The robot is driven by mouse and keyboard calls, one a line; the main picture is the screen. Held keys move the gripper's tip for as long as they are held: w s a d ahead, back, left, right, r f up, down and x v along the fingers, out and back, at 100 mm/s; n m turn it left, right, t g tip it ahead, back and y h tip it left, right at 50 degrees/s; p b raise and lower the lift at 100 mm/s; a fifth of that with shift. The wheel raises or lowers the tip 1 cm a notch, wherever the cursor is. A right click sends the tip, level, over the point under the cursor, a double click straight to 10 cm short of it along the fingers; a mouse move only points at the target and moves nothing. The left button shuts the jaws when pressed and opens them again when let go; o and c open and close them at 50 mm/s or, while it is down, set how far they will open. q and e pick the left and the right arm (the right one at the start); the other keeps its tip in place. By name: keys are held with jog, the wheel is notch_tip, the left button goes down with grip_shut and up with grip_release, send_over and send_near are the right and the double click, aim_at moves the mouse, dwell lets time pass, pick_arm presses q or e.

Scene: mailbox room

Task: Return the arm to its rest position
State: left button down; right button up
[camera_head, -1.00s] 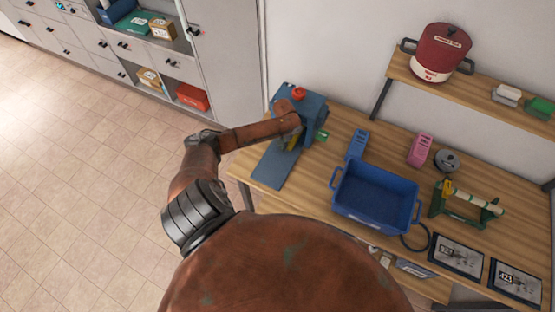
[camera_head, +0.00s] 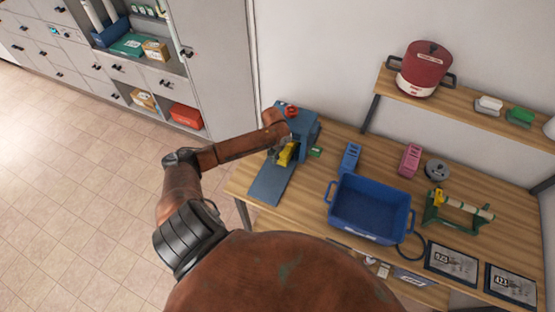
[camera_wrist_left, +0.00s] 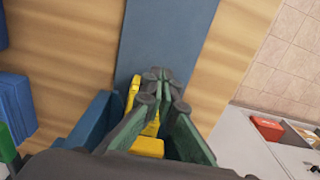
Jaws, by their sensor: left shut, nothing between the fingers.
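My left arm reaches in from the left in the head view, its end beside the blue machine (camera_head: 304,124) with a red knob on the table's left part. My left gripper is mostly hidden there by the wrist. In the left wrist view its green-grey fingers (camera_wrist_left: 162,76) are closed together with nothing between them. They are over the machine's blue flat plate (camera_wrist_left: 165,35). A yellow part (camera_wrist_left: 148,146) of the machine shows close beside and behind the fingers; I cannot tell whether they touch. My right gripper is not in view.
A blue bin (camera_head: 370,208) stands mid-table, with blue and pink holders (camera_head: 410,159) behind it. A green stand (camera_head: 458,212) and two framed cards are to the right. A shelf (camera_head: 480,105) holds a red pot (camera_head: 424,68). The floor at left is clear.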

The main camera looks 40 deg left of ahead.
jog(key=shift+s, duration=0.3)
